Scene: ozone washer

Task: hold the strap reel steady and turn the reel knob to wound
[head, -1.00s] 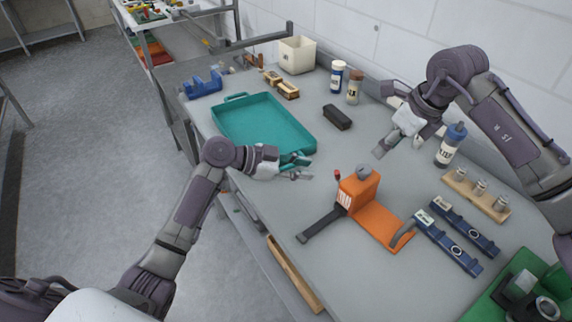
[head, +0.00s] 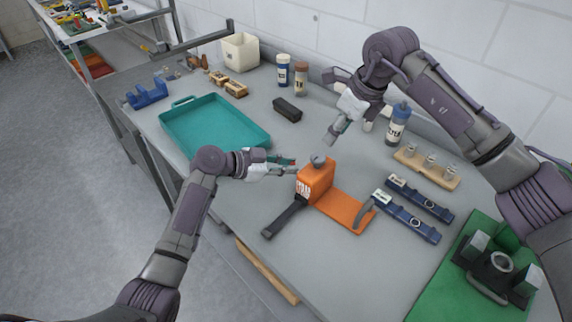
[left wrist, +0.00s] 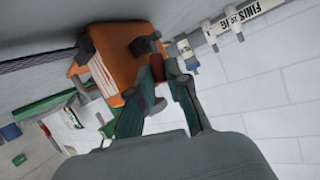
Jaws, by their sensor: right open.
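The orange strap reel (head: 317,180) stands on the bench, with a grey knob (head: 318,161) on top and a white label on its side. A black strap (head: 284,217) runs out towards the front left. The reel also shows close up in the left wrist view (left wrist: 115,68). My left gripper (head: 291,164) is open right beside the reel's left side. A small red-tipped part (left wrist: 158,104) shows between its fingers; contact cannot be told. My right gripper (head: 333,134) is open above and behind the knob, apart from it. The knob's marking is unreadable.
A teal tray (head: 214,146) lies left of the reel. Two blue strips (head: 405,218) and a wooden holder with metal pieces (head: 427,170) lie right. A black block (head: 287,109) and bottles (head: 283,71) stand behind. A green mat with a fixture (head: 440,275) is front right.

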